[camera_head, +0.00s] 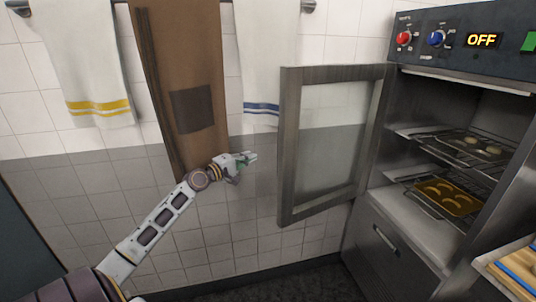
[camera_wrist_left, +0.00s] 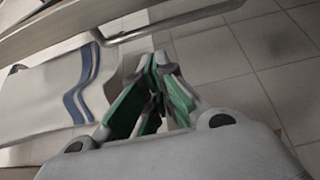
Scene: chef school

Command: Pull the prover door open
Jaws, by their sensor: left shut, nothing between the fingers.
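The prover door (camera_head: 288,150) is a grey-framed glass door. It stands wide open, swung out to the left of the prover (camera_head: 405,195), and the racks inside show. My left gripper (camera_head: 252,157) is shut and empty, to the left of the door's outer edge and apart from it in the head view. In the left wrist view its green-padded fingers (camera_wrist_left: 155,92) meet at the tips. A metal bar, perhaps the door's handle, crosses above them there. My right gripper is not in view.
A brown apron (camera_head: 183,60) and two towels, one yellow-striped (camera_head: 85,55) and one blue-striped (camera_head: 265,55), hang on the tiled wall. Inside the prover are a yellow tray (camera_head: 448,198) and an upper tray (camera_head: 470,148) with dough. The display (camera_head: 481,40) reads OFF. A drawer front (camera_head: 385,240) is below.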

